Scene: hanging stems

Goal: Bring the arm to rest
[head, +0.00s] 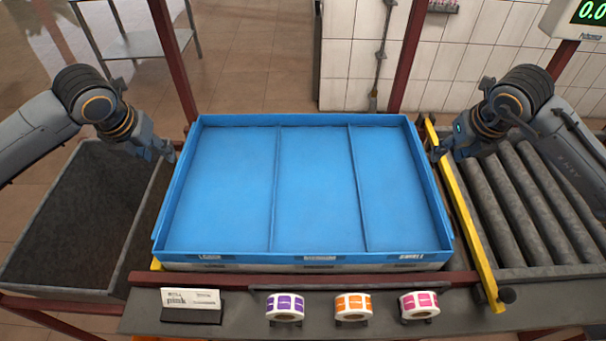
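My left gripper (168,152) hangs at the upper left corner of the blue tray, beside its left rim and above the grey bin. My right gripper (438,151) is at the upper right, beside the tray's right rim and near the yellow rail. Both grippers are small and dark here, and the finger gaps do not show clearly. I see nothing held in either one. The blue tray (316,124) has three empty compartments, with small labels along its front edge.
A dark grey bin (20,278) stands left. A yellow rail (470,228) and a roller conveyor (520,210) lie right. In front are a "pink" card (191,299) and label rolls in purple (285,307), orange (353,305) and pink (419,304). Dark red posts (408,55) rise behind.

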